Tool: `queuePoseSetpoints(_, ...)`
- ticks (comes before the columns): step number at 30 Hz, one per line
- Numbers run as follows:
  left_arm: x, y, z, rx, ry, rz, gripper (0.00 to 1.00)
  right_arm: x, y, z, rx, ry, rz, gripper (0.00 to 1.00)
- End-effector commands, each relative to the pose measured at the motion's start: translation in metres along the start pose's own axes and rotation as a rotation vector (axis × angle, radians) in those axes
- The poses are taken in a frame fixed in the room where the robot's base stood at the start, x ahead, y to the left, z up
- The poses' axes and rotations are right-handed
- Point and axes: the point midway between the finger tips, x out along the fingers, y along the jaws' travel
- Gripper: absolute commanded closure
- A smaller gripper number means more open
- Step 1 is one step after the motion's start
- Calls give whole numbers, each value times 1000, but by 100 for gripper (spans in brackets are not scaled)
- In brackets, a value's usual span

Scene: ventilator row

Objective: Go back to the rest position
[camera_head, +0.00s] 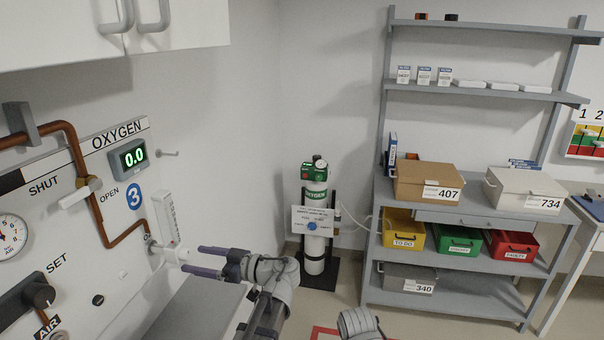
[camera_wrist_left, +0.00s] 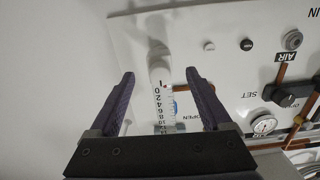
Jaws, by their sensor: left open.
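My left gripper (camera_head: 191,259) is open, with its two dark fingers pointing left toward the oxygen wall panel (camera_head: 110,185). Its fingertips are close to the white knob below the white flowmeter (camera_head: 167,217); I cannot tell whether they touch. In the left wrist view the open fingers (camera_wrist_left: 160,73) stand on either side of the flowmeter's scale (camera_wrist_left: 161,105) and white knob (camera_wrist_left: 160,72), with nothing clamped between them. A grey part of my own body shows at the bottom of the head view. My right gripper is not in view.
A display reading 0.0 (camera_head: 129,158) and copper pipes are on the panel, with an overhead cabinet (camera_head: 110,30) above. An oxygen cylinder (camera_head: 315,225) stands at the back. A grey shelf unit (camera_head: 450,215) holds boxes and bins at right. Floor shows between cylinder and shelves.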

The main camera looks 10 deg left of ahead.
Motion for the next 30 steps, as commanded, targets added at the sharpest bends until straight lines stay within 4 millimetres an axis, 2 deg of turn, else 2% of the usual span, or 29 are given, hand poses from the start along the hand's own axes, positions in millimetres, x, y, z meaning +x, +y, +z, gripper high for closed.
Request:
queuePoseSetpoints(2, -9, -5, 12, 87, -80, 20, 18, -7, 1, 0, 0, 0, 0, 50)
queuePoseSetpoints(5, -32, -14, 43, 289, -255, 85, 18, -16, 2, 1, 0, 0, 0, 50)
queuePoseSetpoints(9, -86, -32, 95, 651, -537, 280, 18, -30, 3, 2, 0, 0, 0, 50)
queuePoseSetpoints(11, -114, -42, 114, 804, -643, 395, 18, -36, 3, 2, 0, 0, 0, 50)
queuePoseSetpoints(12, -134, -49, 125, 900, -707, 481, 18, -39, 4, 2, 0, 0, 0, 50)
queuePoseSetpoints(15, -183, -68, 146, 1112, -834, 707, 18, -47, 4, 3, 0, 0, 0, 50)
queuePoseSetpoints(18, -226, -86, 157, 1272, -917, 923, 18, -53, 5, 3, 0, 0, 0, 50)
queuePoseSetpoints(22, -265, -104, 163, 1398, -971, 1139, 18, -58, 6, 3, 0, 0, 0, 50)
queuePoseSetpoints(25, -281, -111, 165, 1444, -987, 1233, 18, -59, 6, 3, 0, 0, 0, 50)
queuePoseSetpoints(30, -288, -114, 166, 1464, -992, 1277, 18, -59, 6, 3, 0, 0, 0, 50)
